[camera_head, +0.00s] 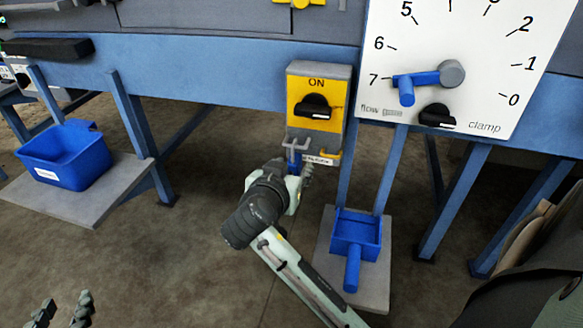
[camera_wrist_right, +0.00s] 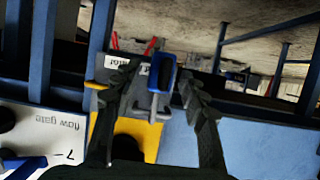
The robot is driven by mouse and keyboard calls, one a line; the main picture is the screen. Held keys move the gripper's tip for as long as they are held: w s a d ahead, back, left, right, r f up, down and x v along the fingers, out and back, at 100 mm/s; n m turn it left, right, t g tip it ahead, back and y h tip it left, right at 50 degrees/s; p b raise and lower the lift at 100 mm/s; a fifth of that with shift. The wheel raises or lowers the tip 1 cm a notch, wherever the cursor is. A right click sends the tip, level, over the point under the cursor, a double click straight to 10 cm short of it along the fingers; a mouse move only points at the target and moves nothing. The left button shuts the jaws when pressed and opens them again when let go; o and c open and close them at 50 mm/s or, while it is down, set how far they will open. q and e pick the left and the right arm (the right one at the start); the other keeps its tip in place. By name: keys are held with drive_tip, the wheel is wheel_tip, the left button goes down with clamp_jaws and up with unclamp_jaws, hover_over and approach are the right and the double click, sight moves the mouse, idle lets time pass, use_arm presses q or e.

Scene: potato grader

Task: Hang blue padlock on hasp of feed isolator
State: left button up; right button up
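The feed isolator (camera_head: 331,112) is a yellow box with a black knob, marked ON. Its grey hasp (camera_head: 296,146) is at its lower left. The blue padlock (camera_head: 293,157) is just below the hasp in the head view. In the right wrist view the padlock (camera_wrist_right: 163,72) is between the fingertips, with gaps beside it, close to the hasp; whether its shackle is through the hasp cannot be told. My right gripper (camera_wrist_right: 157,82) is open around the padlock, partly hidden by its own wrist in the head view. My left gripper (camera_head: 62,311) is open and empty at lower left.
A white dial plate (camera_head: 440,25) with a blue lever (camera_head: 407,90) is right of the isolator. A blue bin (camera_head: 66,155) and a blue scoop (camera_head: 355,236) stand on low grey boards. Blue frame legs (camera_head: 140,137) flank the isolator. The floor at left is clear.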

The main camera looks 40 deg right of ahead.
wheel_tip(320, 180, up, 10)
idle(0.7)
